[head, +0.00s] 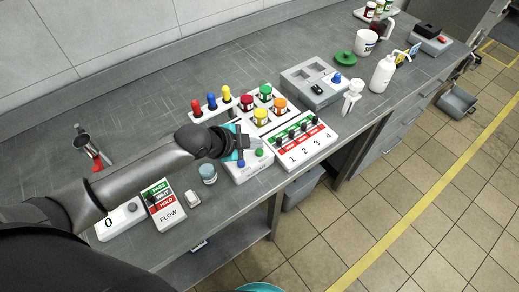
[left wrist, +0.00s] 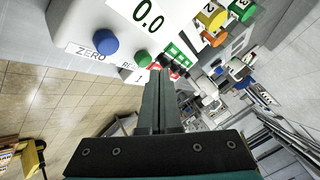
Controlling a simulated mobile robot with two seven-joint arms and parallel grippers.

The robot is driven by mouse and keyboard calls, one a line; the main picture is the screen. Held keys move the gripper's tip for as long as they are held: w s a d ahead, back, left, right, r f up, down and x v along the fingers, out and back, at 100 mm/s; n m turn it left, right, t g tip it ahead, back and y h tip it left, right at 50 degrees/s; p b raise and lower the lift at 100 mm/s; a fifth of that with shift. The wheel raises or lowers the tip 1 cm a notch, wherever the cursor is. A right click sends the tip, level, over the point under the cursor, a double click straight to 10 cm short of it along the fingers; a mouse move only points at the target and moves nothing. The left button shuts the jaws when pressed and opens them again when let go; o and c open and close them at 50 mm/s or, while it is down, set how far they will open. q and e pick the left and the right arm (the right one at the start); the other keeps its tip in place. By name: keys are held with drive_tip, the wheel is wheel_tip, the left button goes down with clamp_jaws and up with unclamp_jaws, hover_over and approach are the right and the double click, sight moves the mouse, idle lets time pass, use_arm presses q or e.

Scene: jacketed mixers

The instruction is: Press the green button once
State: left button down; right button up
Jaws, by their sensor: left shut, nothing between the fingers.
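The green button (head: 259,153) is a small round knob on the front right of a white box (head: 244,174). A blue button (head: 241,163) is to its left. In the left wrist view the green button (left wrist: 142,57) stands beside the blue button (left wrist: 105,40), which is labelled ZERO, under a display reading 0.0. My left gripper (head: 256,144) is shut and empty over this box. In the left wrist view its fingertips (left wrist: 158,70) appear just right of the green button; whether they touch it I cannot tell.
Right of the box is a white panel (head: 301,145) numbered 1 to 4 with switches. Coloured jars (head: 261,117) stand behind it. The counter's front edge is close.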

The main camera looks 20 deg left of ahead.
use_arm(q)
drive_tip(key=shift+f, duration=0.1)
drive_tip(key=shift+f, duration=0.35)
drive_tip(key=shift+f+b, duration=0.35)
drive_tip(key=shift+f, duration=0.1)
idle(0.9)
drive_tip(key=shift+r+p, duration=0.9)
drive_tip(key=shift+p, duration=0.1)
wheel_tip(320, 180, up, 5)
drive_tip(key=p, duration=0.5)
